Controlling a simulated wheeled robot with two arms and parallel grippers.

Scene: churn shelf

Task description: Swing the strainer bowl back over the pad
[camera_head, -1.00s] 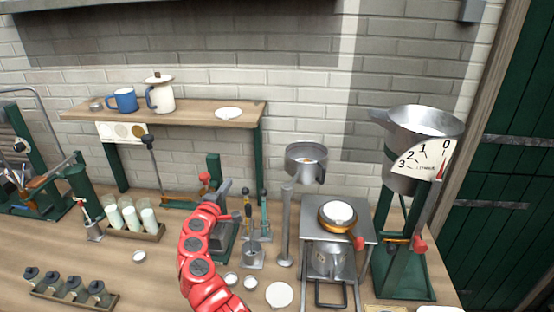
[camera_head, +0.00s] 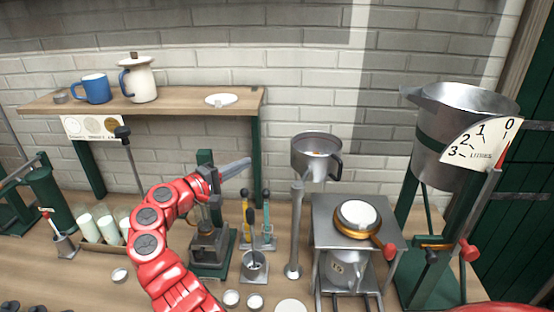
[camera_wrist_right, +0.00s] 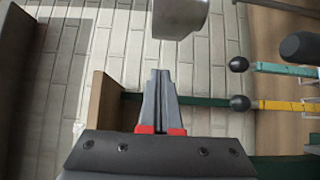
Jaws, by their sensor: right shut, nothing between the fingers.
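The strainer bowl (camera_head: 316,150) is a grey metal bowl with a handle, held at the top of an upright metal post (camera_head: 296,230). It hangs at the post's upper right, beside the metal stand. A white round pad in a brass-coloured ring (camera_head: 358,214) lies on the stand; I cannot tell whether this is the task's pad. My right gripper (camera_head: 246,163) is shut and empty, left of the bowl and pointing towards it with a gap. In the right wrist view, the shut fingertips (camera_wrist_right: 160,73) are just below a grey metal surface (camera_wrist_right: 180,17), probably the bowl. My left gripper is not in view.
A wooden shelf (camera_head: 180,104) with a blue mug (camera_head: 92,89) and a cream jug (camera_head: 138,80) is behind my right arm. Upright tools with yellow and teal handles stand below the gripper. A large dial hopper (camera_head: 462,120) stands at the right.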

